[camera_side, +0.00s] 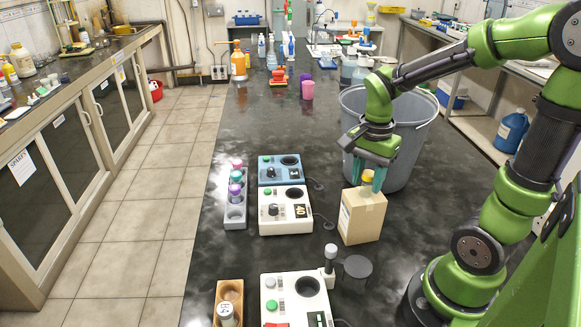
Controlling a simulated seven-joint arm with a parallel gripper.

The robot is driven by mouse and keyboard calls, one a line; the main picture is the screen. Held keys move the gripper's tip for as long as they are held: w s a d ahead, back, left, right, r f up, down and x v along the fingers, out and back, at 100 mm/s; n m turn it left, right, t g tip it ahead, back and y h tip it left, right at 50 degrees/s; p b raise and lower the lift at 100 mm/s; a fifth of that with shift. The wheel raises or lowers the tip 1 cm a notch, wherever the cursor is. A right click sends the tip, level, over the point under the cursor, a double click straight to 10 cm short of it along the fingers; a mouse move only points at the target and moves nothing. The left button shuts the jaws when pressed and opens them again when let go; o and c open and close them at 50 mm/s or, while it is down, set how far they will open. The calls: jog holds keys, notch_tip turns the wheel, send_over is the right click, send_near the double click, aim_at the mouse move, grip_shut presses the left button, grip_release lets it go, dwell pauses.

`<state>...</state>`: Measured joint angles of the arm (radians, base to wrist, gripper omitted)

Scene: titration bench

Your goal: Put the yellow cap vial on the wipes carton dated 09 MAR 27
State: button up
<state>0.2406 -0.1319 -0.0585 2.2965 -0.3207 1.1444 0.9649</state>
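The yellow cap vial (368,176) is at the top of a brown wipes carton (362,218). Only its yellow cap and a little below it show. My gripper (368,179) points down over the carton, with its teal fingers on either side of the yellow cap. I cannot tell whether the fingers touch the vial or stand slightly apart from it. Whether the vial's base rests on the carton is also unclear. The carton stands upright on the dark bench, and the print on its label is too small to read.
A grey bucket (418,125) stands close behind the carton. Left of it are a white device (285,222), a blue device (272,172) and a grey rack (235,212) with several capped vials. A wooden rack (222,292) and another white device (285,297) are in front. A dark disc (357,266) lies nearby.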

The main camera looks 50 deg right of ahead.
aim_at(369, 173)
jog(key=shift+o, duration=1.3)
jog(key=shift+r, duration=0.15)
notch_tip(369, 173, up, 12)
jog(key=s+a+f+n+t+y, duration=0.1)
jog(key=a+f+n+t+y, duration=0.1)
jog(key=a+n+t, duration=0.5)
jog(key=a+n, duration=0.4)
jog(key=n, duration=0.3)
jog(key=shift+f, duration=0.2)
